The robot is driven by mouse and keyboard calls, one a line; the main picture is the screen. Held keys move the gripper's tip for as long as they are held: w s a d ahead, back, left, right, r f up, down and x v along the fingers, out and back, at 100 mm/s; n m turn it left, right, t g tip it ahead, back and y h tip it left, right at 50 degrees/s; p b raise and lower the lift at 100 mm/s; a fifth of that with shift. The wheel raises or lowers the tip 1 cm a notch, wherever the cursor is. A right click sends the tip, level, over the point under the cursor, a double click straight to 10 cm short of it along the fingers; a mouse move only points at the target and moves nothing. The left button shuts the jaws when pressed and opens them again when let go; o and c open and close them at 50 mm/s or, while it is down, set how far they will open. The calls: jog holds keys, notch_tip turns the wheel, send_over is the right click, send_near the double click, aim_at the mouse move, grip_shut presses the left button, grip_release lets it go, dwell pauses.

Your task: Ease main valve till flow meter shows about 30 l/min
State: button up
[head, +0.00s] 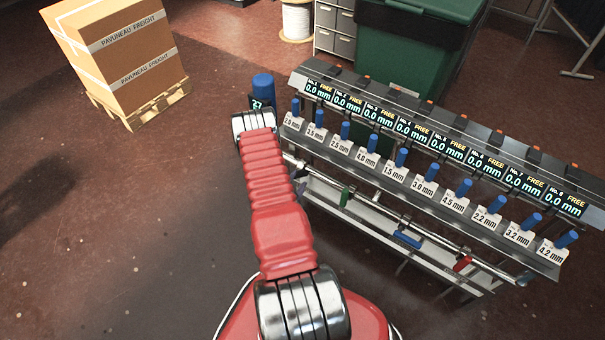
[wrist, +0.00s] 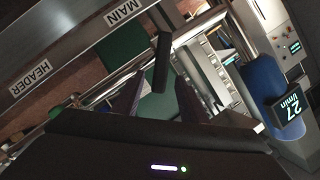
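The flow meter's display (wrist: 290,108) reads 27 l/min in the wrist view, beside a blue cylinder (wrist: 262,78). In the head view the blue cylinder (head: 263,84) stands just beyond my arm's end, and its display (head: 257,103) is partly hidden. A dark lever (wrist: 163,62) stands by the MAIN label (wrist: 123,12) and looks like the main valve's handle. My gripper (wrist: 158,80) is open, with a dark finger on each side of the lever. Gaps show between fingers and lever, so contact cannot be told. In the head view my arm hides the gripper and lever.
A rack with a row of blue-topped stations (head: 422,187) and displays reading 0.0 mm runs along the right. A carton (head: 125,50) on a pallet stands at the back left. A green bin (head: 415,40) is behind the rack. The floor at left is clear.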

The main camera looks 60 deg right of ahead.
aim_at(301, 176)
jog(key=shift+x, duration=3.15)
jog(key=shift+s, duration=0.1)
grip_shut()
